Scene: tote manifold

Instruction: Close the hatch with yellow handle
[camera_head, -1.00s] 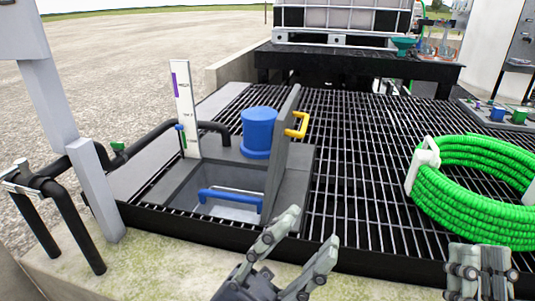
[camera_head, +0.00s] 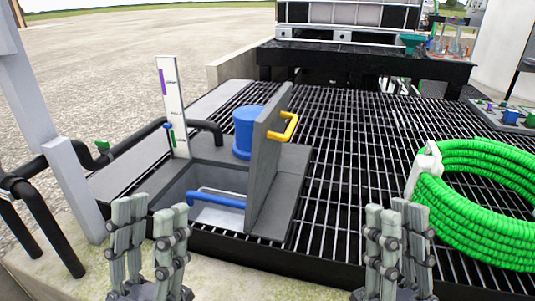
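The grey hatch lid (camera_head: 266,170) stands upright, open, on the right side of a square opening (camera_head: 207,214) in a grey housing. Its yellow handle (camera_head: 285,127) is on the right face of the lid. A blue bar (camera_head: 212,199) crosses the opening. My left gripper (camera_head: 150,232) is in front of the housing at the lower left, its fingers apart with nothing between them. My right gripper (camera_head: 397,234) is at the lower right, left of the green hose, its fingers apart and empty. Neither gripper touches the lid.
A blue cylinder (camera_head: 248,131) stands behind the opening. A white gauge board (camera_head: 173,106) and black pipes (camera_head: 122,149) are at the left. A coiled green hose (camera_head: 480,205) lies at the right. Bare grating (camera_head: 350,160) lies between the lid and the hose.

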